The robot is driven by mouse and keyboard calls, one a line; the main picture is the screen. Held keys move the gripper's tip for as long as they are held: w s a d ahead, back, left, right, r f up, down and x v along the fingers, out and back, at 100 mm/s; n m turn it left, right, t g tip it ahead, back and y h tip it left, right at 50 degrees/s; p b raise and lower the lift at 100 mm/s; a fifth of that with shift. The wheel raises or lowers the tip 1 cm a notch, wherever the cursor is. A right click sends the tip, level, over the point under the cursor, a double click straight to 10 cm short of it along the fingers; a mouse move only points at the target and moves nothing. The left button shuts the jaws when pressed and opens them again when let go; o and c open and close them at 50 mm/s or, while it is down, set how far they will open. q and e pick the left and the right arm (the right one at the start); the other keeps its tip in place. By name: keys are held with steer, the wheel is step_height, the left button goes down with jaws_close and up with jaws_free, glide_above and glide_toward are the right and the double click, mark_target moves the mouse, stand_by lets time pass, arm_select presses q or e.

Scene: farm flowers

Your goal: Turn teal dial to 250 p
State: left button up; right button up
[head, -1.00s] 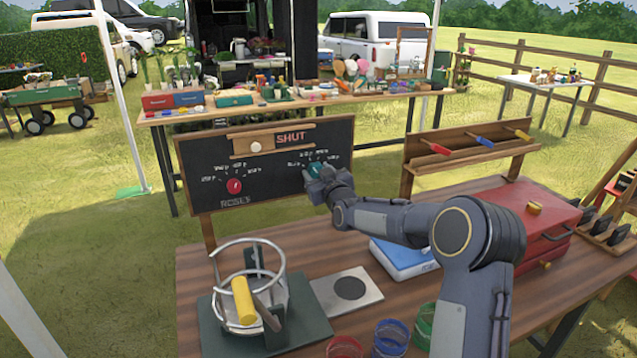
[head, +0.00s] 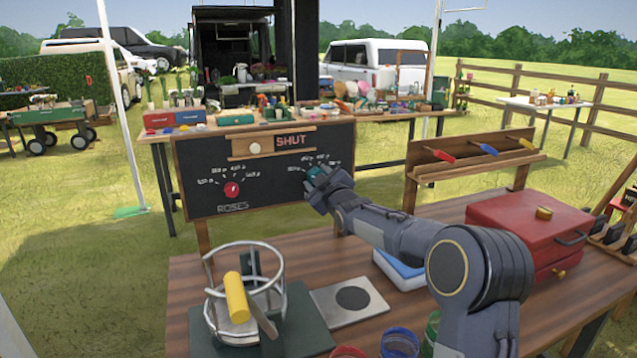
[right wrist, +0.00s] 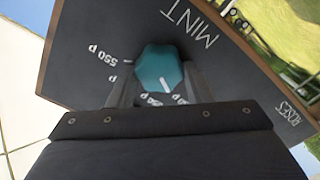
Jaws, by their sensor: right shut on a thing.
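The teal dial (head: 313,173) sits on the right half of a blackboard (head: 262,205), ringed by white price marks. In the right wrist view the teal dial (right wrist: 160,68) is a faceted knob with a short white line on its gripper-side edge. My right gripper (head: 318,182) is shut on the dial, with its fingers on either side of it; it also shows in the right wrist view (right wrist: 158,95). My left gripper is out of view.
A red dial (head: 232,189) sits on the board's left half, and a slider with a SHUT sign (head: 291,141) above. On the table are a wire-ring stand (head: 245,300), a red box (head: 530,225) and coloured cups (head: 399,342).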

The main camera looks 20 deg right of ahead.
steer(key=o, duration=1)
steer(key=s, duration=0.5)
steer(key=s+b, duration=0.1)
steer(key=s, duration=0.1)
steer(key=shift+s+a, duration=0.25)
steer(key=shift+s, duration=0.15)
